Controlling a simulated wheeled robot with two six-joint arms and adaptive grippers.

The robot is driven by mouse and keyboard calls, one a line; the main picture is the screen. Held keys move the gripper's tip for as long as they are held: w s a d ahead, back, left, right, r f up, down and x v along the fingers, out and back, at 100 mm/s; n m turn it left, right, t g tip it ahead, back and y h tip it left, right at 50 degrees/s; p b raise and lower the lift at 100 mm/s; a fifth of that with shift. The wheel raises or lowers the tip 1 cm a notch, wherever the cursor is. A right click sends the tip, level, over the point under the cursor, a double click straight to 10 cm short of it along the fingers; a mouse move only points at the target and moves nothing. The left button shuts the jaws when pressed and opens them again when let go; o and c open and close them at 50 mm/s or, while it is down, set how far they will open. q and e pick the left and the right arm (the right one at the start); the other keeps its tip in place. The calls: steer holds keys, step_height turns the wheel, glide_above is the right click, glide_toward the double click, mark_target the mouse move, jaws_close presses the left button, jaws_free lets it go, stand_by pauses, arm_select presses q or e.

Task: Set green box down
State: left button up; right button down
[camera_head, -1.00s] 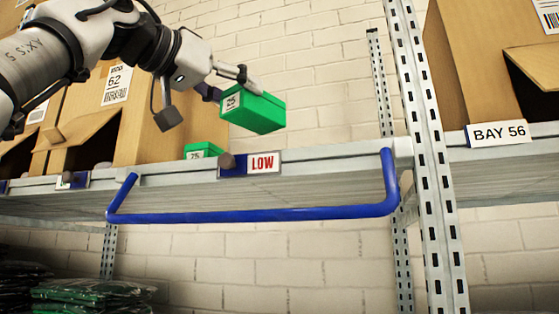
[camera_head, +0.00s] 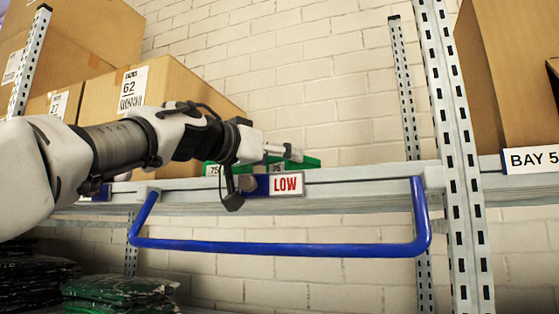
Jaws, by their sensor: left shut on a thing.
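My left gripper (camera_head: 292,152) reaches over the shelf's front edge and is shut on a green box. The held green box (camera_head: 308,162) shows as a low green strip at shelf height; the gripper and the shelf edge hide much of it. I cannot tell whether it touches the shelf surface. A second green box (camera_head: 211,169) with a white label sits on the shelf to its left, partly behind my arm. My right gripper is not in view.
The shelf edge (camera_head: 345,178) carries a LOW sign (camera_head: 286,184), with a blue rail (camera_head: 285,248) below. Cardboard boxes (camera_head: 165,90) stand at left. A perforated upright (camera_head: 455,150) and a BAY sign (camera_head: 531,159) are at right. The shelf right of the held box looks clear.

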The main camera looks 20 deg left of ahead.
arm_select(q)
steer(key=o, duration=1.2)
steer(key=shift+c, duration=0.2)
steer(key=shift+s+a+r, duration=0.1)
steer(key=shift+s+r, duration=0.1)
steer(key=shift+s, duration=0.3)
steer(key=s+b, duration=0.1)
steer(key=b, duration=0.1)
steer(key=s+a+f+b, duration=0.1)
steer(key=b, duration=0.1)
steer(key=s+b, duration=0.1)
steer(key=b, duration=0.1)
steer(key=shift+s+a+f+b, duration=0.15)
steer(key=shift+s+a+b, duration=0.15)
steer(key=shift+a+b, duration=0.05)
steer(key=r+b+v, duration=0.1)
steer(key=b+v, duration=0.2)
steer(key=v, duration=0.4)
steer(key=shift+s, duration=0.25)
steer(key=shift+a+r, duration=0.1)
